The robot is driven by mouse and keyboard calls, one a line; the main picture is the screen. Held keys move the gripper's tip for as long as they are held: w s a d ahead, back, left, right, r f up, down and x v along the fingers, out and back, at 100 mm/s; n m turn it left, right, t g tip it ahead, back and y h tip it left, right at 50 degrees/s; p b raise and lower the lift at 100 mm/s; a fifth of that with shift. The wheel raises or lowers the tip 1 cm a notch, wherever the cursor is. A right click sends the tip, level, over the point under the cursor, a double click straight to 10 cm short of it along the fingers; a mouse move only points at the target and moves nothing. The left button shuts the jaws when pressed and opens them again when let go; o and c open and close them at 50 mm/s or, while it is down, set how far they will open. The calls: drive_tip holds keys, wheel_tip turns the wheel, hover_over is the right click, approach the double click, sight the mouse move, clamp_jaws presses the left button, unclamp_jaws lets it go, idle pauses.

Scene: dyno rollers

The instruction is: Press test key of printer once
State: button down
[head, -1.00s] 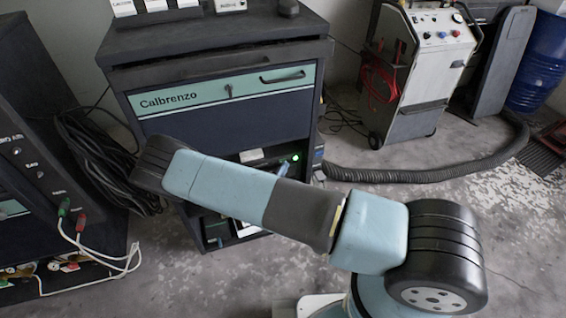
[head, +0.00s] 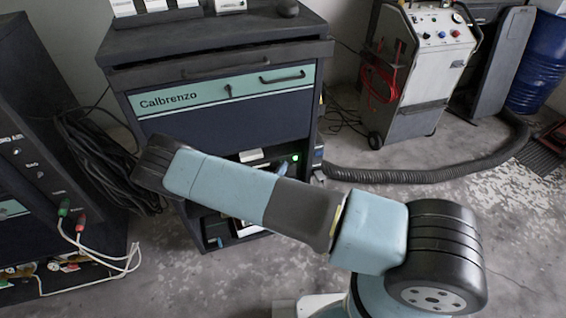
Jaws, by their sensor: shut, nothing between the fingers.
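The printer and its test key cannot be made out for certain. A dark cabinet (head: 225,135) marked Calbrenzo has an open shelf bay below its drawers. In that bay a small green light (head: 295,158) glows, with a pale piece (head: 250,155) to its left. A small light-blue piece shows just below the green light, above my arm; I cannot tell what it is. My arm crosses in front of the bay and hides much of it. My gripper cannot be seen in the head view.
A wheeled grey machine (head: 418,75) with red hoses stands at the back right. A ribbed black hose (head: 420,176) lies on the floor beside the cabinet. A dark unit (head: 30,165) with white cables stands at the left. Floor is clear at the lower right.

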drive_tip(key=shift+w+a+r, duration=0.1)
drive_tip(key=shift+w+r, duration=0.1)
drive_tip(key=shift+w, duration=0.2)
idle(0.5)
drive_tip(key=shift+s, duration=0.15)
drive_tip(key=shift+s+d+f, duration=0.15)
drive_tip(key=shift+s, duration=0.25)
drive_tip(key=shift+s+d+f, duration=0.1)
drive_tip(key=shift+s, duration=0.25)
drive_tip(key=s, duration=0.2)
drive_tip(key=s+d, duration=0.1)
drive_tip(key=s, duration=0.2)
drive_tip(key=shift+d, duration=0.2)
idle(0.8)
